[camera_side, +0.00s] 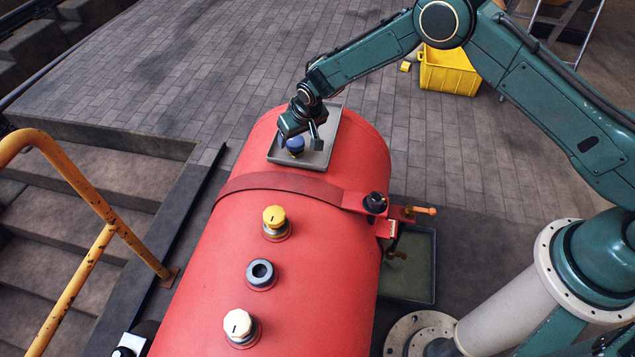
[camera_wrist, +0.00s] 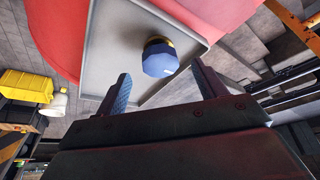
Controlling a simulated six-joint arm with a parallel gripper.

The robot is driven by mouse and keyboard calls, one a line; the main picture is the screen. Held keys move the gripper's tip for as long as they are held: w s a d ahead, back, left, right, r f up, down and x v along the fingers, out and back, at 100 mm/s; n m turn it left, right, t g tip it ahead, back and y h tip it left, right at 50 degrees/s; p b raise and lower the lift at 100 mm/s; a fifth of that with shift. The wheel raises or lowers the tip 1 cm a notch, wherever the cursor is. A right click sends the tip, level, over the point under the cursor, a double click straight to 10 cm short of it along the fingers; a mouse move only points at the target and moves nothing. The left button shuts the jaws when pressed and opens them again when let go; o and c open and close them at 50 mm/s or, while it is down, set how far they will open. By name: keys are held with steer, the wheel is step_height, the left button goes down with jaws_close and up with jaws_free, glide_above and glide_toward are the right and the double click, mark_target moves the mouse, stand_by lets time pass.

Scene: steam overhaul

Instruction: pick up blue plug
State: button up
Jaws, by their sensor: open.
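The blue plug (camera_side: 295,146) stands on a grey tray (camera_side: 318,160) on top of the red boiler (camera_side: 305,250). In the wrist view the blue plug (camera_wrist: 160,60) has a faceted blue top and a yellowish band, and lies just ahead of the fingertips, between their lines. My gripper (camera_side: 301,141) is over the tray at the plug. In the wrist view my gripper (camera_wrist: 160,82) has its two fingers apart with nothing between them. The side view partly hides the plug behind the gripper.
A yellow knob (camera_side: 275,217), an empty dark socket (camera_side: 261,272) and a white knob (camera_side: 239,324) line the boiler top. A strap with a black knob (camera_side: 375,203) crosses it. A yellow crate (camera_side: 449,72) stands on the paved floor; a yellow railing (camera_side: 95,205) is at left.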

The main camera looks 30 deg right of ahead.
mark_target(295, 140)
steer(key=shift+x, duration=2.35)
steer(key=c, duration=1.2)
steer(key=shift+c, duration=0.2)
step_height(295, 140, up, 20)
steer(key=shift+a, duration=0.1)
